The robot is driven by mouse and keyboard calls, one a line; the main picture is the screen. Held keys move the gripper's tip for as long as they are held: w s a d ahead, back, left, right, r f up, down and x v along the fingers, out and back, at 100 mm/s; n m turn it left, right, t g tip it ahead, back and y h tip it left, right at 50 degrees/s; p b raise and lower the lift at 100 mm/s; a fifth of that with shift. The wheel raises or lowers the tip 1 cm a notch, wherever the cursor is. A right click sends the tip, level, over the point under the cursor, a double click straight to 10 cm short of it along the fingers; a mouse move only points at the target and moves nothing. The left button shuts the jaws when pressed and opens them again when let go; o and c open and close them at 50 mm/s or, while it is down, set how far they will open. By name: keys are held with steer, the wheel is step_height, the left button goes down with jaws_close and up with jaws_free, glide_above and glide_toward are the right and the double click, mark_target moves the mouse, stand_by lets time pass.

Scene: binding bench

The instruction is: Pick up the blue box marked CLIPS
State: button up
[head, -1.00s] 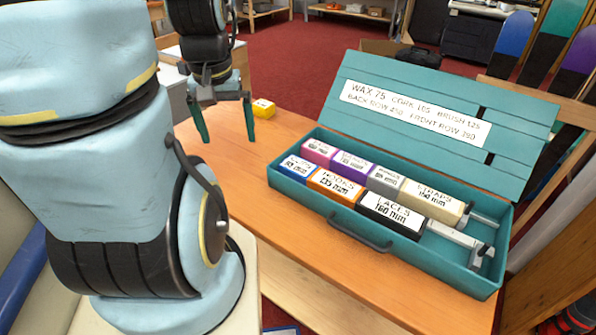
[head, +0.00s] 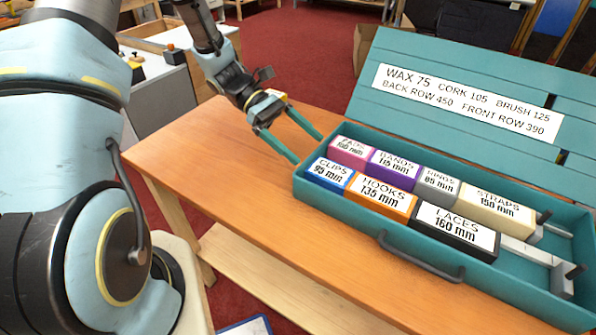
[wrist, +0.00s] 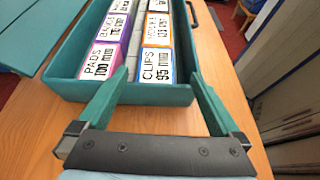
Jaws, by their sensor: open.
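The blue box marked CLIPS (head: 330,173) sits in the front row of the open teal case (head: 385,218), at its left end, next to the orange HOOKS box (head: 381,197). In the wrist view the CLIPS box (wrist: 157,65) shows its white label beyond the case's end wall. My gripper (head: 310,149) is open and empty, at the left end of the case. In the wrist view its two teal fingers (wrist: 155,95) point toward the case, spread on either side of the CLIPS box's line. I cannot tell whether they touch the wall.
Behind CLIPS is the pink PADS box (head: 351,150), with the purple BANDS box (head: 393,168) beside it. The grey RINGS (head: 436,185), cream STRAPS (head: 490,212) and black LACES (head: 457,231) boxes lie further right. The case's lid (head: 470,90) stands open behind. The wooden bench (head: 215,150) is clear at left.

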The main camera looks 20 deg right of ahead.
mark_target(336, 174)
steer(key=shift+w+d+f+h, duration=0.15)
steer(key=shift+w+d+h, duration=0.05)
steer(key=shift+d+h, duration=0.1)
steer(key=shift+s+d, duration=0.1)
steer(key=shift+s, duration=0.05)
steer(key=p+x, duration=0.2)
steer(key=x, duration=0.3)
steer(key=shift+s+f, duration=0.2)
steer(key=p+x, duration=0.2)
steer(key=x, duration=0.1)
steer(key=shift+s+f, duration=0.25)
steer(key=shift+f, duration=0.1)
steer(key=shift+s+d+f, duration=0.15)
steer(key=shift+s+f, duration=0.2)
steer(key=shift+f, duration=0.05)
steer(key=shift+w+n, duration=0.15)
steer(key=shift+n, duration=0.15)
steer(key=c, duration=1.3)
